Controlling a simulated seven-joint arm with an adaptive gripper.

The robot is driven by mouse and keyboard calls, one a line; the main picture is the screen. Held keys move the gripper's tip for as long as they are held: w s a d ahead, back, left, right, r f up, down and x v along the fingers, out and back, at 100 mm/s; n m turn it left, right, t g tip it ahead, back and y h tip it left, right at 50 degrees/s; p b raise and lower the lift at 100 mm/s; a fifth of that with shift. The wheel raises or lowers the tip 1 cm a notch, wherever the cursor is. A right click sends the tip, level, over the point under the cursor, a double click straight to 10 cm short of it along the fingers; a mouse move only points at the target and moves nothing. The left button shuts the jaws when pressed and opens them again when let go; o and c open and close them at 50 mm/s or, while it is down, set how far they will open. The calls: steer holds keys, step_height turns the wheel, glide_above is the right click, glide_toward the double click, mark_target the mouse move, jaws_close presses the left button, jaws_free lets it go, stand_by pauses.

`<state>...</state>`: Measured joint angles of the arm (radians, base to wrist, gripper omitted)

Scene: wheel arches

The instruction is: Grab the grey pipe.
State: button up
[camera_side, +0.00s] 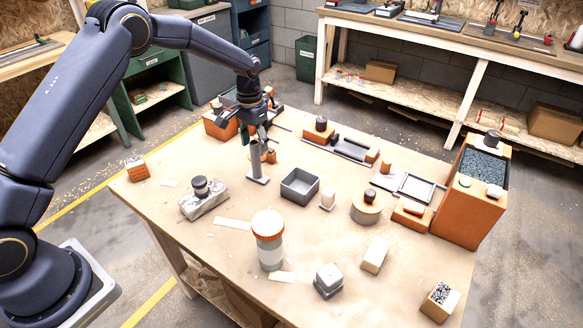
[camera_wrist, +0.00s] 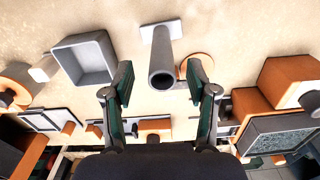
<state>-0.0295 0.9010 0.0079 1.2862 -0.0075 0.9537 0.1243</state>
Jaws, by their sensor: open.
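The grey pipe (camera_side: 257,162) stands upright on a pale flat base on the table, left of the grey square tray. In the wrist view the pipe (camera_wrist: 164,52) points its open round mouth toward the camera. My gripper (camera_side: 257,132) is just above the pipe's top, pointing down. In the wrist view my gripper (camera_wrist: 160,72) is open, with one finger on each side of the pipe's mouth and gaps between. I see no contact with the pipe. The right finger partly covers an orange round part (camera_wrist: 183,66) beside the pipe.
A grey square tray (camera_side: 300,186) is close to the pipe. A white jar with an orange lid (camera_side: 268,224) stands toward the front. A grey rock-like block (camera_side: 204,202) lies to the left. A large orange bin (camera_side: 472,200) stands at right.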

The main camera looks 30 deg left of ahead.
mark_target(256, 154)
step_height(256, 154, down, 4)
steer(key=shift+w+a+f, duration=0.1)
steer(key=shift+w+f, duration=0.05)
steer(key=shift+f, duration=0.1)
steer(key=shift+c, duration=0.3)
jaws_close()
